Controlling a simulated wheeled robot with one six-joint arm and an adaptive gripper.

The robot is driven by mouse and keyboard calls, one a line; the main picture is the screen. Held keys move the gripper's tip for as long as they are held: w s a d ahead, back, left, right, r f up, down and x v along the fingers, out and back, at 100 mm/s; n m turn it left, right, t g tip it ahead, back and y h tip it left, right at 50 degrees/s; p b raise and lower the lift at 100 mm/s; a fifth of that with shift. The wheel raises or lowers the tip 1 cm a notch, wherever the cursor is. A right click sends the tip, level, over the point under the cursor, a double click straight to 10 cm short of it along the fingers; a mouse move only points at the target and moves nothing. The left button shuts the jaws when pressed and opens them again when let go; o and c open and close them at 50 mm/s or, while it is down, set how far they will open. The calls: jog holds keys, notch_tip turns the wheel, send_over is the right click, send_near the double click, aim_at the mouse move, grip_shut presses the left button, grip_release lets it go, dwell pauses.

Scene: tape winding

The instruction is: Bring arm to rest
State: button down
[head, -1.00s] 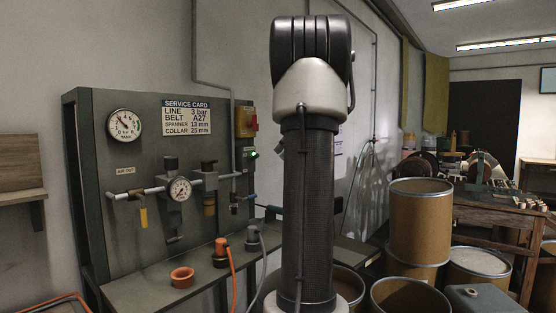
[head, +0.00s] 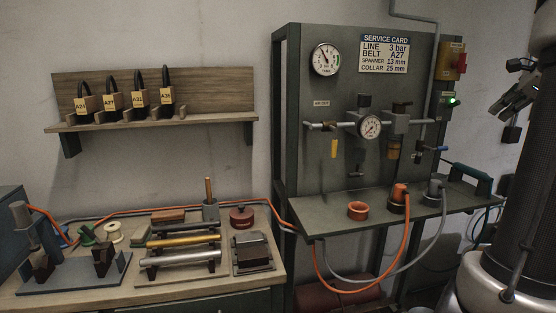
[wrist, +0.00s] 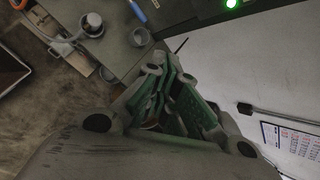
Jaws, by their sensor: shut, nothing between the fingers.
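My gripper (head: 517,96) shows at the right edge of the head view, raised beside the service panel (head: 300,150) and apart from it. The dark upright column of my arm (head: 510,215) stands below and to its right. In the wrist view the gripper's fingers (wrist: 165,82) with green inner pads are close together in the middle, shut with nothing held. Part of the elbow and upper arm is outside the head view.
The panel carries gauges, a valve line and a ledge with an orange hose (head: 405,235) and a grey hose. A workbench (head: 150,290) with rods and small tools stands at the left. A green light (wrist: 231,3) glows near the panel.

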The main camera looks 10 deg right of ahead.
jog(key=s+a+f+n+g, duration=0.1)
jog(key=s+a+f+n, duration=0.4)
jog(key=a+n, duration=0.4)
jog(key=s+a+f+n+g, duration=0.1)
jog(key=s+a+f+n, duration=0.3)
jog(key=s+a+n, duration=0.3)
jog(key=s+a+f+n+g, duration=0.1)
jog(key=s+a+f+n, duration=0.4)
jog(key=a+n, duration=0.6)
jog(key=shift+s+a+f+n+g, duration=0.35)
jog(key=shift+s+a, duration=0.4)
jog(key=shift+a, duration=2.1)
